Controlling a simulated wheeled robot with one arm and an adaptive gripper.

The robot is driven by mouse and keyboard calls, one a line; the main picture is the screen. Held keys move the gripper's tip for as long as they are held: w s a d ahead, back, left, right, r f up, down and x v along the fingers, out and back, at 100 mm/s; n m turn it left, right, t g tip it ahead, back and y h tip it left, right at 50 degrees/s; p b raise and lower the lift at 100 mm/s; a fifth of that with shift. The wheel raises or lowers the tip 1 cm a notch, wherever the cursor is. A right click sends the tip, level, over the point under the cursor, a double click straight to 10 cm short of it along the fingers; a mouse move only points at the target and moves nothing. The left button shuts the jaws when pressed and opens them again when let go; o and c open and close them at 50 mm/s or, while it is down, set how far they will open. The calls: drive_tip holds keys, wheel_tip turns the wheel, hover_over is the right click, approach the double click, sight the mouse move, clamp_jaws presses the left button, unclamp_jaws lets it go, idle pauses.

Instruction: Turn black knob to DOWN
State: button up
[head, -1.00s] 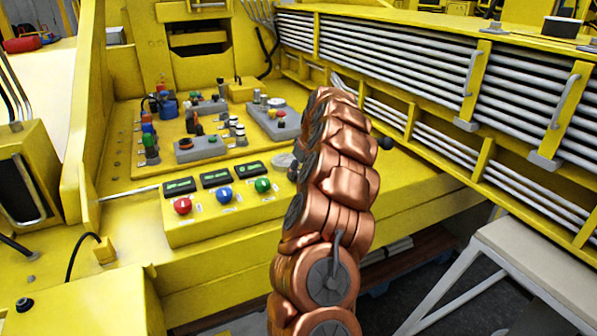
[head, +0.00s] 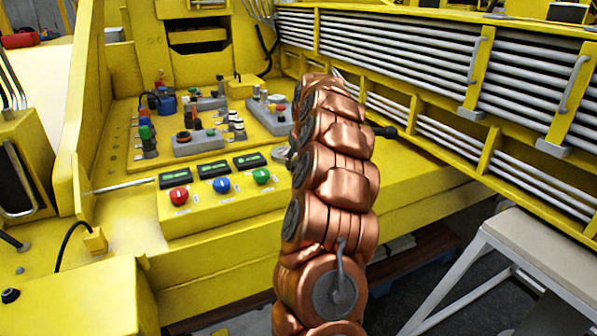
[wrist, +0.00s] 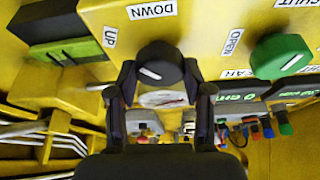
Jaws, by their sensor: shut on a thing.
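The black knob (wrist: 158,68) shows in the wrist view at upper centre, with a white pointer line that slopes from upper left to lower right on its face. A DOWN label (wrist: 152,9) lies above it in the picture and an UP label (wrist: 109,37) to its upper left. My gripper (wrist: 160,80) has one dark finger on each side of the knob and is shut on it. In the head view my copper arm hides the gripper and the knob.
A green knob (wrist: 281,56) with an OPEN label sits to the right in the wrist view. In the head view, the yellow console has red (head: 178,197), blue (head: 221,184) and green (head: 261,176) knobs left of my arm. Pipe racks (head: 400,50) stand on the right, above a bench (head: 545,245).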

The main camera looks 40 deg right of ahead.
drive_tip(key=m+b, duration=0.2)
drive_tip(key=m+h+b, duration=0.1)
drive_tip(key=b, duration=0.1)
drive_tip(key=shift+f+m+g+b, duration=0.35)
drive_tip(key=shift+f+m+g, duration=0.05)
drive_tip(key=m+b, duration=0.1)
drive_tip(key=m, duration=0.1)
drive_tip(key=m+g+h+b, duration=0.1)
drive_tip(key=b, duration=0.1)
drive_tip(key=shift+w+a+r+m+b, duration=0.1)
drive_tip(key=shift+r+m+b, duration=0.2)
drive_tip(key=shift+m, duration=0.1)
drive_tip(key=shift+r+m+g, duration=0.1)
drive_tip(key=shift+m+g, duration=0.2)
drive_tip(key=o, duration=1.2)
drive_tip(key=shift+c, duration=0.2)
drive_tip(key=shift+r, duration=0.15)
drive_tip(key=v, duration=0.7)
drive_tip(key=shift+a, duration=0.15)
drive_tip(key=shift+r, duration=0.1)
